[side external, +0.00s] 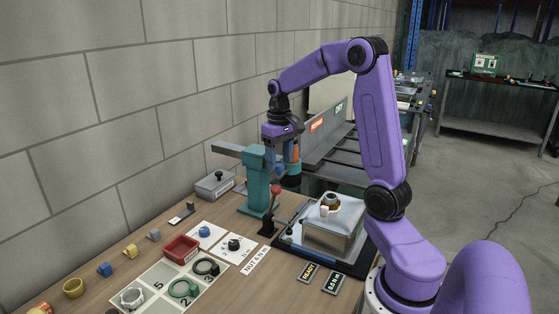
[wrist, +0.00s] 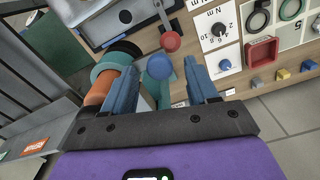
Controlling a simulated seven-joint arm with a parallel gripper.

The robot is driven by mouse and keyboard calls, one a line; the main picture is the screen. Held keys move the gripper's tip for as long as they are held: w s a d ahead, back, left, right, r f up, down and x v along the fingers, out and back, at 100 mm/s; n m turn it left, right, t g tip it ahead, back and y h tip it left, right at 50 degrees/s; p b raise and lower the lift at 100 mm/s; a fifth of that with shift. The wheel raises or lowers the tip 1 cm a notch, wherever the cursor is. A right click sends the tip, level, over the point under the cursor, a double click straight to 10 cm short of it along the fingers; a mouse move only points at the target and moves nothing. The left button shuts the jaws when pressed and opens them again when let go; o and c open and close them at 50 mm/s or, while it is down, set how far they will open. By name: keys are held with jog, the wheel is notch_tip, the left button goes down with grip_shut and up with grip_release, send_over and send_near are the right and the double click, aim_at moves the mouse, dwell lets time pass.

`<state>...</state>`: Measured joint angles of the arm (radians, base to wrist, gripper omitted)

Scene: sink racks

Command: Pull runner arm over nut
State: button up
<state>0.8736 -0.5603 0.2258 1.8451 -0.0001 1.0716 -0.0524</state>
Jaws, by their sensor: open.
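The runner arm is a grey beam (side external: 230,150) on a teal post (side external: 258,185). An orange and teal runner (side external: 294,158) with a dark lower end hangs beside my gripper; its orange body (wrist: 98,92) also shows in the wrist view. A blue ball knob (wrist: 159,67) lies between my open fingers in the wrist view, with gaps visible on both sides. My gripper (side external: 281,164) points down by the runner; contact with the knob cannot be told. A brass-coloured fitting (side external: 331,198), perhaps the nut, sits on a metal box to the right of the runner.
A red-knobbed lever (side external: 276,190) stands in front of the post, close to my gripper. The metal box (side external: 330,237) sits on a dark tray. A red bin (side external: 181,249), a dial card (side external: 232,245) and a numbered board (side external: 158,287) lie at the front left.

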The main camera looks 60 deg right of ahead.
jog(key=shift+f, duration=0.5)
grip_shut()
jog(key=s, duration=1.4)
jog(key=shift+s, duration=0.25)
jog(key=shift+d+r, duration=0.1)
grip_release()
notch_tip(320, 180, up, 17)
jog(key=shift+r, duration=0.2)
